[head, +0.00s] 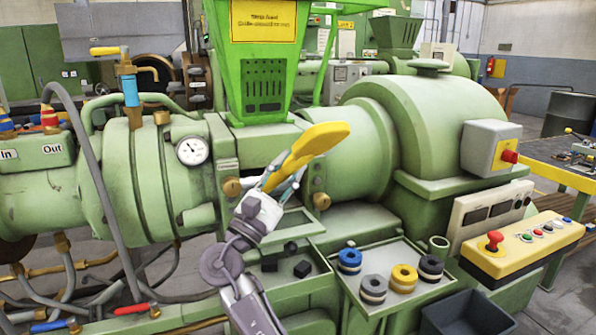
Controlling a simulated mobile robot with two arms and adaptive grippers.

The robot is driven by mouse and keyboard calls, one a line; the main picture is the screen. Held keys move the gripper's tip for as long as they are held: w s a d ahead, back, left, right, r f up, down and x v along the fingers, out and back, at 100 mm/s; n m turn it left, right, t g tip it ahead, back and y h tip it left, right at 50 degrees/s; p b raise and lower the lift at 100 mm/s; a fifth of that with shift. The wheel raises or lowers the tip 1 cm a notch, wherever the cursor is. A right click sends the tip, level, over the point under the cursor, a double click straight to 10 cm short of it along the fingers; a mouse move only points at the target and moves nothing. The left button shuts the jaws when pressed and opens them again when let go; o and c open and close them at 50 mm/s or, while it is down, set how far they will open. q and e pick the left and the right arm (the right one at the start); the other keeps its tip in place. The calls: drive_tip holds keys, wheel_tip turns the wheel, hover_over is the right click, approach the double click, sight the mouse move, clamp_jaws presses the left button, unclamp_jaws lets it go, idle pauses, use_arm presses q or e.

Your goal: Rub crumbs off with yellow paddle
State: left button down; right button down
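The yellow paddle (318,141) is held up, tilted, its broad end pointing up and right in front of the green machine. My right gripper (277,180) is shut around its lower end, beneath the green hopper. Several small dark lumps, possibly the crumbs (302,268), lie in a shallow green tray (318,283) below and right of the gripper. The paddle is well above them and does not touch them. My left gripper is not in view.
A second tray (375,307) holds several blue, grey, yellow and black ringed pieces (403,278). A dark bin (468,315) stands below it. A yellow control box (523,247) with a red knob juts out at right. A grey hose (95,170) and gauge (192,151) are at left.

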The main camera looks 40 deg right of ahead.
drive_tip(key=shift+s, duration=0.15)
drive_tip(key=shift+s+a+p, duration=0.15)
drive_tip(key=shift+s+a, duration=0.1)
drive_tip(key=shift+s, duration=0.7)
drive_tip(key=shift+s+a+p, duration=0.2)
drive_tip(key=shift+s+a, duration=0.05)
drive_tip(key=shift+s, duration=0.65)
drive_tip(key=shift+s+a+p, duration=0.15)
drive_tip(key=shift+s+a, duration=0.1)
drive_tip(key=shift+s, duration=0.7)
drive_tip(key=shift+s+a, duration=0.2)
drive_tip(key=shift+s, duration=0.55)
drive_tip(key=shift+s+a, duration=0.15)
drive_tip(key=shift+s, duration=0.55)
